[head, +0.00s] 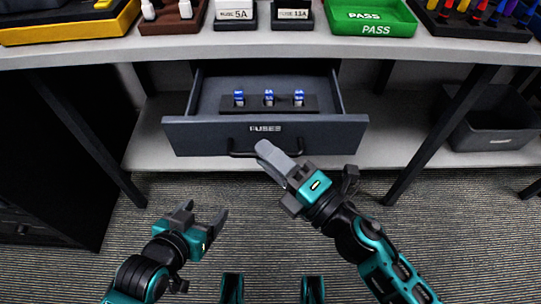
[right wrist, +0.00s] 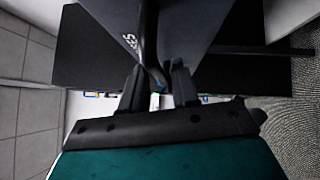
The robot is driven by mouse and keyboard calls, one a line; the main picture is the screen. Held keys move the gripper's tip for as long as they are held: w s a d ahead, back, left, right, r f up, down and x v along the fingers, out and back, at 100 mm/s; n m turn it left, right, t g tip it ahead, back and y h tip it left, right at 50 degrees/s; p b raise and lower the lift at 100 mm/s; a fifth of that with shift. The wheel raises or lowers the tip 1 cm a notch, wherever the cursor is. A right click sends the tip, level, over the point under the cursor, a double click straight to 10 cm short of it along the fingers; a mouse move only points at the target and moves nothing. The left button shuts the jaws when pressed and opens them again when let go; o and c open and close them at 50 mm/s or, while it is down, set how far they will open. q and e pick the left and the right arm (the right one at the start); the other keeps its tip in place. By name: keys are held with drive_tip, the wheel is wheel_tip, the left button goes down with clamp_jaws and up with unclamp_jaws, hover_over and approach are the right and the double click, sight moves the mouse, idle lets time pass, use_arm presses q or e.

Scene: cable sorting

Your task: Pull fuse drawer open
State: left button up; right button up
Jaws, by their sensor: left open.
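The dark grey fuse drawer (head: 205,137) stands open below the work table in the head view. Its front carries the label FUSES and a black bar handle (head: 236,154). Inside, several blue-topped fuses stand in a dark holder (head: 236,109). My right gripper (head: 266,151) is at the handle, its fingers around the bar. In the right wrist view the handle bar (right wrist: 149,45) runs between the two fingers; the upper finger hides part of it in the head view. My left gripper (head: 206,217) is open and empty, low on the left, apart from the drawer.
The table (head: 420,48) above holds a yellow tray (head: 65,33), a green PASS tray (head: 375,28), fuse boxes labelled 5A and others. Table legs stand either side of the drawer. A grey bin (head: 490,125) sits on the lower shelf at right. Carpet in front is clear.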

drive_tip(key=shift+o, duration=0.6)
use_arm(q)
drive_tip(key=shift+s+f, duration=0.1)
drive_tip(key=shift+s, duration=0.05)
use_arm(e)
drive_tip(key=shift+s, duration=0.1)
use_arm(q)
drive_tip(key=shift+w+d+f+b, duration=0.1)
drive_tip(key=shift+w+d+b, duration=0.15)
drive_tip(key=shift+b, duration=0.4)
use_arm(e)
drive_tip(key=v, duration=1.2)
drive_tip(key=shift+s+d, duration=0.2)
drive_tip(key=shift+d, duration=0.15)
use_arm(q)
drive_tip(key=shift+s+f, duration=0.1)
drive_tip(key=shift+f, duration=0.05)
